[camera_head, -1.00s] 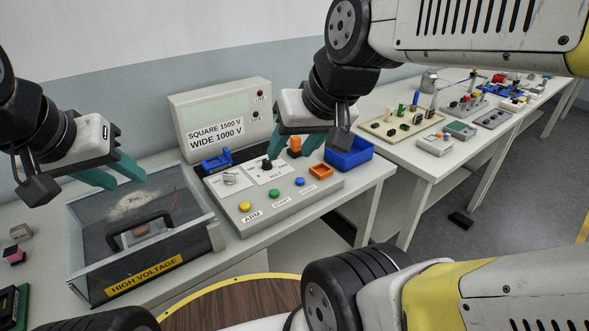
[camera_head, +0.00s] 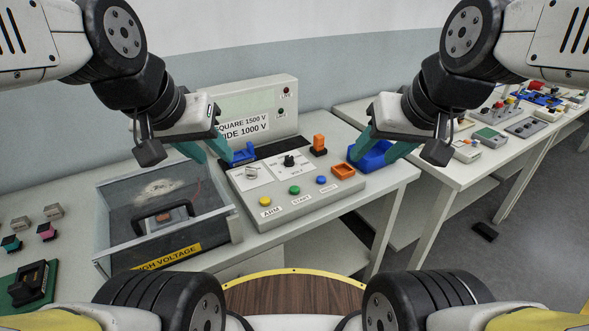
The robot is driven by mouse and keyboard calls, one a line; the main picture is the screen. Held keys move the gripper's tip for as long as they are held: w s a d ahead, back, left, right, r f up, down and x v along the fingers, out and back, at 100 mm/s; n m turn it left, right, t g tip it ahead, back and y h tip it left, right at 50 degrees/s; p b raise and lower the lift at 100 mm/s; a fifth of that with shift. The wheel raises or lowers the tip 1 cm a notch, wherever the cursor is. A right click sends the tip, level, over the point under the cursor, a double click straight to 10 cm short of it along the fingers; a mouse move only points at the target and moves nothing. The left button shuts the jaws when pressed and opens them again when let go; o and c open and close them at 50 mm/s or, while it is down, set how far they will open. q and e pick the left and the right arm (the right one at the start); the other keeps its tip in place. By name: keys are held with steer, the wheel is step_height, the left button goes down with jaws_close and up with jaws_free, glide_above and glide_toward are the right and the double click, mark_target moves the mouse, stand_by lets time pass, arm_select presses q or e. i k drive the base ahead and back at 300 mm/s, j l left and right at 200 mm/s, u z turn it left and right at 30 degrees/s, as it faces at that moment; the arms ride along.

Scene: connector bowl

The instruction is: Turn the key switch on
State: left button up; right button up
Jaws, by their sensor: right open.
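The grey control panel (camera_head: 300,204) carries a small silver fitting on a white plate, which looks like the key switch (camera_head: 252,172); its setting is too small to tell. A black knob (camera_head: 290,160) stands to its right. My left gripper (camera_head: 212,150) has its teal fingers apart, behind and left of the silver fitting, close to a blue cradle (camera_head: 243,153). My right gripper (camera_head: 382,150) is open, its teal fingers over the blue bin (camera_head: 371,161) right of the panel. I see nothing held in either gripper.
Yellow (camera_head: 265,201), green (camera_head: 295,190) and blue (camera_head: 320,181) buttons line the panel's front. An orange block (camera_head: 318,144) and orange tray (camera_head: 343,170) are at its right. The clear high-voltage box (camera_head: 172,254) stands left. A display unit (camera_head: 262,112) stands behind.

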mark_target(252, 172)
steer(key=j+u, duration=0.35)
steer(key=i+j+u, duration=0.15)
steer(key=j+u, duration=0.25)
